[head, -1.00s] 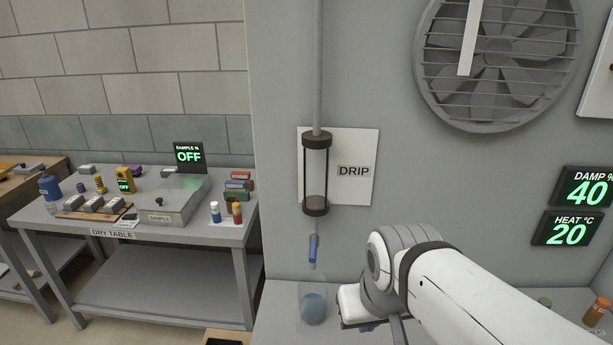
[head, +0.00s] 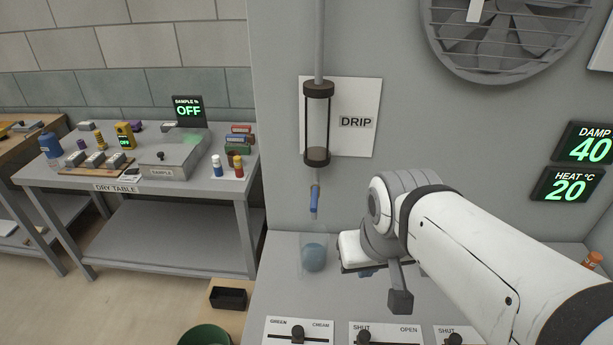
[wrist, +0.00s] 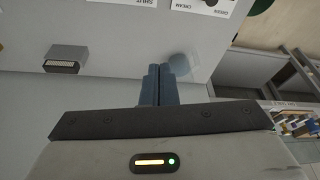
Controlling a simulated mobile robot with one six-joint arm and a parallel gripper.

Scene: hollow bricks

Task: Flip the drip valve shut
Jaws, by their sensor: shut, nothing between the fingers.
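The drip chamber (head: 317,125), clear with dark end caps, hangs on a grey pipe beside the DRIP sign (head: 356,121). Below it is a narrow blue piece (head: 314,200), apparently the valve lever, standing nearly upright. A clear vessel with blue liquid (head: 314,258) stands under it; a round bluish shape (wrist: 184,62) in the wrist view seems to be the same vessel. My gripper (head: 366,272) is to the right of the vessel and lower than the blue piece, apart from it. In the wrist view its blue-grey fingers (wrist: 159,84) are together and empty.
Panels with sliders line the bench front: GREEN/CREAM (head: 298,332) and SHUT/OPEN (head: 384,331). The wall displays (head: 590,147) read damp 40 and heat 20. The dry table (head: 60,181) with several items stands at left. A fan (head: 510,40) is upper right.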

